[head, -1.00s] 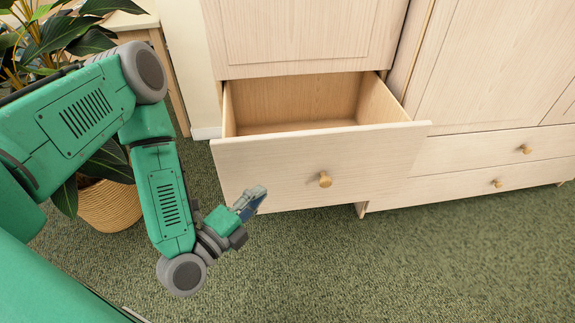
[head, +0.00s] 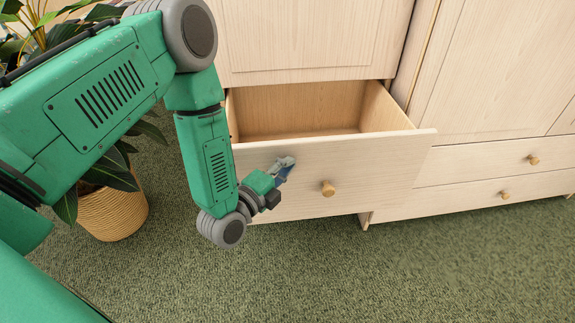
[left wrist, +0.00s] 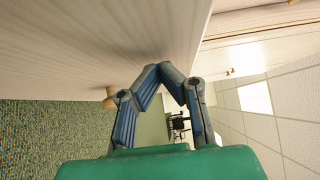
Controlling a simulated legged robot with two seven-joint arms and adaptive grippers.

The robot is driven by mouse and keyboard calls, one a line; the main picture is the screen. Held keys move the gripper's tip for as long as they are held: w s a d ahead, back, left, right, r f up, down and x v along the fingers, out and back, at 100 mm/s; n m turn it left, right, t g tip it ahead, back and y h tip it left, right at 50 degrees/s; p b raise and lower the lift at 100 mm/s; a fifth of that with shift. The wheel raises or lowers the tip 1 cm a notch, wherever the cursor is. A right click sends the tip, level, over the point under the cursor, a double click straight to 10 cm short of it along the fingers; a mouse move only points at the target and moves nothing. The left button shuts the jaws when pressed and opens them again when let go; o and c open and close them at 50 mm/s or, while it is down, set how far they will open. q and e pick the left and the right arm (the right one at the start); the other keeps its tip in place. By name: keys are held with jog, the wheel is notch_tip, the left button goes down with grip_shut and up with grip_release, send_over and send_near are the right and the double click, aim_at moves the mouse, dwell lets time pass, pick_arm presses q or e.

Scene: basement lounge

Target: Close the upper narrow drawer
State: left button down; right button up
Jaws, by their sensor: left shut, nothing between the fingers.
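The upper narrow drawer (head: 385,170) is pale wood and stands well open, with its empty inside showing behind the front panel. Its round knob (head: 328,188) is on the middle of the front. My left gripper (head: 286,166) is shut and empty, at the drawer front to the left of the knob and a little above it. I cannot tell whether it touches the panel. In the left wrist view, the shut blue fingers (left wrist: 168,72) are close to the drawer front (left wrist: 80,45), and the knob (left wrist: 109,99) shows to their left. My right gripper is out of view.
A cabinet panel (head: 310,40) is above the open drawer. To the right, two drawers with knobs (head: 533,160) (head: 505,195) are shut below a cabinet door. A plant in a woven pot (head: 112,208) stands at left. Green carpet (head: 400,275) in front is clear.

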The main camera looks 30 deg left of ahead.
pick_arm(q)
jog(key=shift+w+a, duration=0.15)
jog(key=shift+w, duration=0.1)
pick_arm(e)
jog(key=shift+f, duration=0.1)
pick_arm(q)
jog(key=w+a+b, duration=0.3)
jog(key=w+a, duration=0.4)
jog(key=w, duration=0.4)
jog(key=w+a+b, duration=0.3)
jog(key=w+a, duration=0.5)
jog(key=w, duration=0.4)
jog(key=shift+w+a+r, duration=0.15)
jog(key=shift+a+r, duration=0.1)
jog(key=shift+a, duration=0.05)
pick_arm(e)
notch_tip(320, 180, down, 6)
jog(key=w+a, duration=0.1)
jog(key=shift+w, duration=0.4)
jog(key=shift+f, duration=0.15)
